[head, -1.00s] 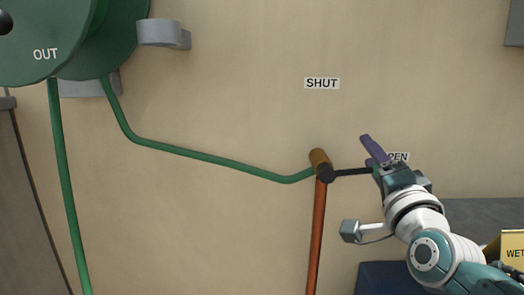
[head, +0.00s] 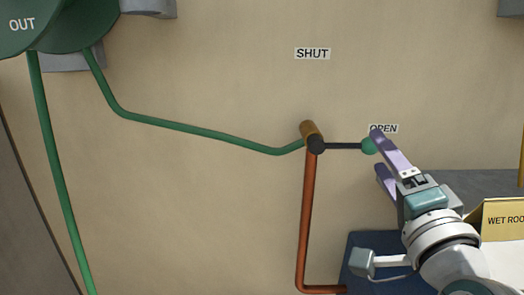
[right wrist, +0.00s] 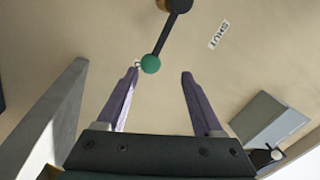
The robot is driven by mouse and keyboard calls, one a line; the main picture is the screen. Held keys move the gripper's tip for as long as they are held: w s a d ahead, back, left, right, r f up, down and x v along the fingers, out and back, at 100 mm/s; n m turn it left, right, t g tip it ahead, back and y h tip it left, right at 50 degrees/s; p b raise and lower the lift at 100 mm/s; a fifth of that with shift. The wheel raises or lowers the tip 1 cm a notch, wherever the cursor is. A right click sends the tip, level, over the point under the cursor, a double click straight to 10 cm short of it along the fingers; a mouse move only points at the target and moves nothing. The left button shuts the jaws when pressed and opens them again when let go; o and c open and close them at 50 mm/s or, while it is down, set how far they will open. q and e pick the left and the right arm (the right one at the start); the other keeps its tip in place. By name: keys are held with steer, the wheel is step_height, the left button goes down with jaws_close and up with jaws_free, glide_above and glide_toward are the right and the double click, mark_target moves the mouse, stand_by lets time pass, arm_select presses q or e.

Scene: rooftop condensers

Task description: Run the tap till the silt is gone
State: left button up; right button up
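The brass tap (head: 309,130) sits on the wall atop a copper pipe (head: 305,220). Its black lever (head: 343,146) lies level, pointing right, just below the OPEN label (head: 384,128). The lever ends in a green ball knob (head: 369,146). My right gripper (head: 379,152) is open beside the knob. In the right wrist view the knob (right wrist: 150,64) is at the fingertips, nearer the left finger, with the fingers (right wrist: 160,71) apart. I cannot tell whether that finger touches it. The hose outlet, water and silt are out of view. My left gripper is not in view.
A SHUT label (head: 312,54) is above the tap. A green hose (head: 190,130) joins the tap to the reel marked OUT (head: 75,20); another green hose (head: 60,180) hangs from the reel. A yellow sign (head: 502,221) and a dark blue object (head: 365,245) are lower right.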

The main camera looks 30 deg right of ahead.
steer(key=shift+s+a, duration=0.15)
steer(key=shift+s, duration=0.15)
